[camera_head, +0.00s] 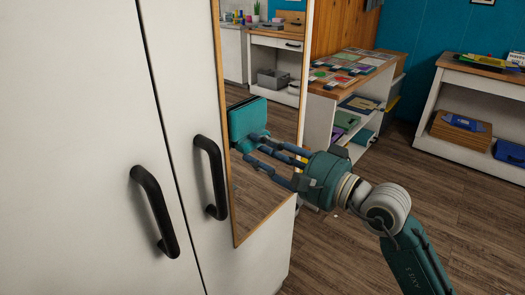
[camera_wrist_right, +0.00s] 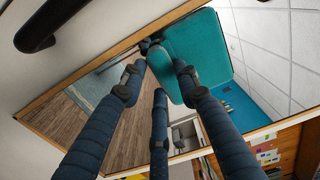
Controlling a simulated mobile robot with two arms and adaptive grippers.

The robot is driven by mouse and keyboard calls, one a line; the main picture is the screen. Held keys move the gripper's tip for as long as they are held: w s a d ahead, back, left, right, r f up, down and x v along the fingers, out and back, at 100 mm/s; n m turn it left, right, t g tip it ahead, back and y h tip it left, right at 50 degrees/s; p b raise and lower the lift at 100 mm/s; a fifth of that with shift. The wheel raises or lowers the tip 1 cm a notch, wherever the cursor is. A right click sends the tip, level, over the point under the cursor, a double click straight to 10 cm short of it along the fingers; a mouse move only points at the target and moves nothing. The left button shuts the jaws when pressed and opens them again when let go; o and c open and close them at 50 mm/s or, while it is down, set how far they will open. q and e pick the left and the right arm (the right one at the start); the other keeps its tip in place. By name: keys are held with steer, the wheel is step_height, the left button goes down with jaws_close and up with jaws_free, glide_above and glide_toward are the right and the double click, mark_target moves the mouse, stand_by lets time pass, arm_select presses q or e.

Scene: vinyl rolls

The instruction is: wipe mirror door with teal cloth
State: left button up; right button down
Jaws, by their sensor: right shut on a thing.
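The mirror door (camera_head: 265,195) is a tall mirror in a thin wooden frame on a white cabinet. It also fills much of the right wrist view (camera_wrist_right: 115,110), tilted there. My right gripper (camera_head: 258,146) reaches in from the right, with its blue fingers close to the glass. It is shut on the teal cloth (camera_head: 246,117), which is at the mirror near its left edge. In the right wrist view the cloth (camera_wrist_right: 207,50) shows beyond the fingertips. I cannot tell whether part of the teal is a reflection, or whether the cloth touches the glass. My left gripper is out of view.
Black handles (camera_head: 155,210) (camera_head: 212,178) stick out from the white cabinet doors left of the mirror. A shelf unit with flat samples (camera_head: 350,68) stands behind, to the right of the mirror. Another white shelf (camera_head: 430,105) stands farther right. Wood floor (camera_head: 475,225) is clear at the lower right.

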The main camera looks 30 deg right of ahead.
steer(key=shift+s+d+f+b, duration=0.25)
steer(key=shift+s+b, duration=0.15)
steer(key=shift+b, duration=0.15)
steer(key=shift+s+d+b, duration=0.2)
steer(key=shift+s+b, duration=0.2)
steer(key=shift+s, duration=0.25)
steer(key=shift+b+v, duration=0.35)
steer(key=shift+v, duration=0.65)
steer(key=p+v, duration=0.1)
steer(key=p, duration=0.1)
steer(key=p+v, duration=0.1)
steer(key=shift+s+d+r+p, duration=0.15)
steer(key=shift+s+r+p, duration=0.15)
steer(key=shift+p, duration=0.1)
steer(key=shift+f, duration=0.1)
